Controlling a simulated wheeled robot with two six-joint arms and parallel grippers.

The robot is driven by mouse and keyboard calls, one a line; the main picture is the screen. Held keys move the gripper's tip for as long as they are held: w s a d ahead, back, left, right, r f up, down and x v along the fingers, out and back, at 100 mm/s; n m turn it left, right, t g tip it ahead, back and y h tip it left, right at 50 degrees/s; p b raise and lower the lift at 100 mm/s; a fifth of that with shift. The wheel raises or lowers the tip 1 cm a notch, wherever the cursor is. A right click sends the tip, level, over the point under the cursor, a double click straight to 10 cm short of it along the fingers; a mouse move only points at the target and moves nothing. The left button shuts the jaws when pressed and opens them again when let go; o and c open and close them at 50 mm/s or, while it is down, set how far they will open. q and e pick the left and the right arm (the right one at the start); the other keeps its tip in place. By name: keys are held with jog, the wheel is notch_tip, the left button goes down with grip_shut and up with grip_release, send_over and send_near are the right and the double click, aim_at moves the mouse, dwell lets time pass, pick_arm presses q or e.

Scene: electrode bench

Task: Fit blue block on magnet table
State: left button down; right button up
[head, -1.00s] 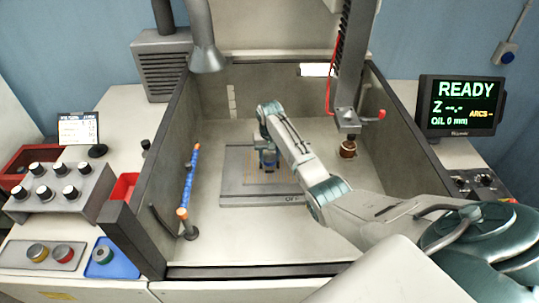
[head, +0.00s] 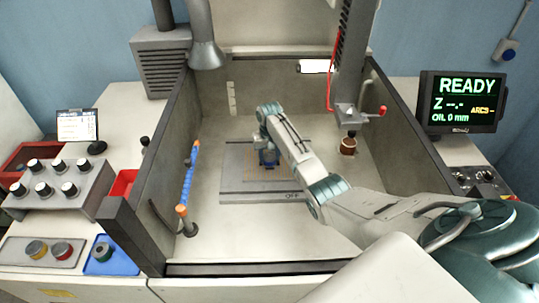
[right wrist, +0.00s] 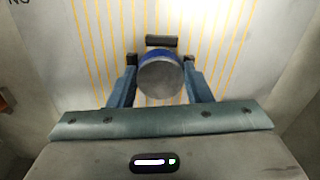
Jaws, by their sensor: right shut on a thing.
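The magnet table (head: 240,183) is a flat grey plate with fine yellow lines on the floor of the open tank. Its lines run lengthwise in the right wrist view (right wrist: 105,45). My right gripper (head: 268,160) points down over the middle of the table. In the right wrist view its two fingers (right wrist: 160,85) are shut on the blue block (right wrist: 160,78), which shows a round grey top and a blue rim. The block's underside is hidden, so I cannot tell whether it touches the table. A small dark piece (right wrist: 161,41) sits just beyond the block. My left gripper is not in view.
Grey tank walls (head: 405,140) enclose the table. A blue jointed hose with orange ends (head: 188,180) stands at the left. A machine head (head: 352,115) hangs above a copper-brown piece (head: 348,146) at the right. The tank floor before the table is clear.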

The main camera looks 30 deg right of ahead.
jog(key=o, duration=2)
jog(key=shift+c, duration=0.2)
notch_tip(320, 180, up, 2)
jog(key=p, duration=0.2)
jog(key=shift+r+p, duration=0.2)
jog(key=shift+p, duration=0.2)
jog(key=shift+r, duration=1.8)
